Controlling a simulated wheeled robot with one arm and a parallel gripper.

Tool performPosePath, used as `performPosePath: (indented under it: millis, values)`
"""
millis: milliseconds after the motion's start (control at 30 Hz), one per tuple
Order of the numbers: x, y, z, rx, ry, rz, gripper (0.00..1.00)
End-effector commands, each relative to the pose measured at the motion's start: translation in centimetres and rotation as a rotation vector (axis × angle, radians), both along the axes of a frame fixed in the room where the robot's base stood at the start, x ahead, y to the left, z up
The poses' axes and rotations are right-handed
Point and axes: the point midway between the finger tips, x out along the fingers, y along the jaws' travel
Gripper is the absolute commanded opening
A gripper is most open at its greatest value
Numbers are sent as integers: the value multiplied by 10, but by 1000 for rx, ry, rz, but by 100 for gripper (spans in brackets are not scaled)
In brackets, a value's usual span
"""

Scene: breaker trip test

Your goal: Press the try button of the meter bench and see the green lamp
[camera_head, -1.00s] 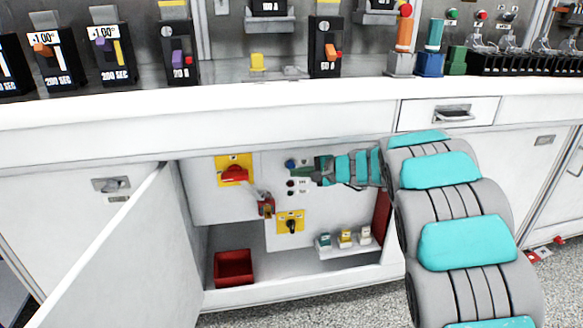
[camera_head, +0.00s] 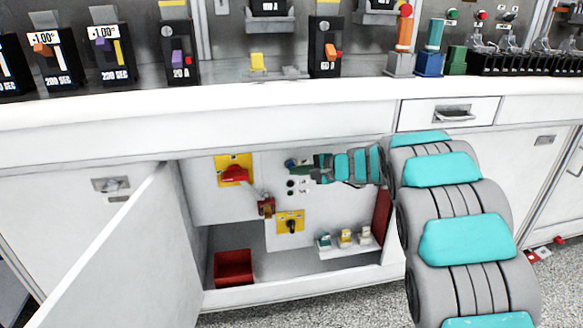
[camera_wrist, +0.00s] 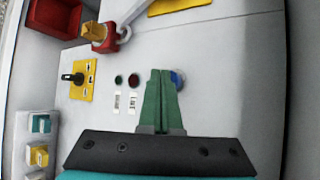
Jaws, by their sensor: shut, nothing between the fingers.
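My gripper (camera_head: 291,167) reaches into the open cabinet under the bench; its green fingers also show in the wrist view (camera_wrist: 161,74), closed together and empty. A round blue button (camera_wrist: 178,79) on the white panel is just right of the fingertips in the wrist view, partly covered by them. I cannot tell whether the fingers touch it. Left of the fingers are a dark red round lamp (camera_wrist: 134,81) and a dark green one (camera_wrist: 118,79); neither looks lit. Small white labels (camera_wrist: 132,103) sit below them.
The open door (camera_head: 120,255) stands at left.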

Motion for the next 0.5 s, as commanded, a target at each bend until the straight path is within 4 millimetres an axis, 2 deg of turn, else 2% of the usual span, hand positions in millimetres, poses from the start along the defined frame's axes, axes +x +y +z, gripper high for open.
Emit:
performPosePath:
  millis: [500]
  values:
    - [5, 2, -1, 0, 2, 1, 0]
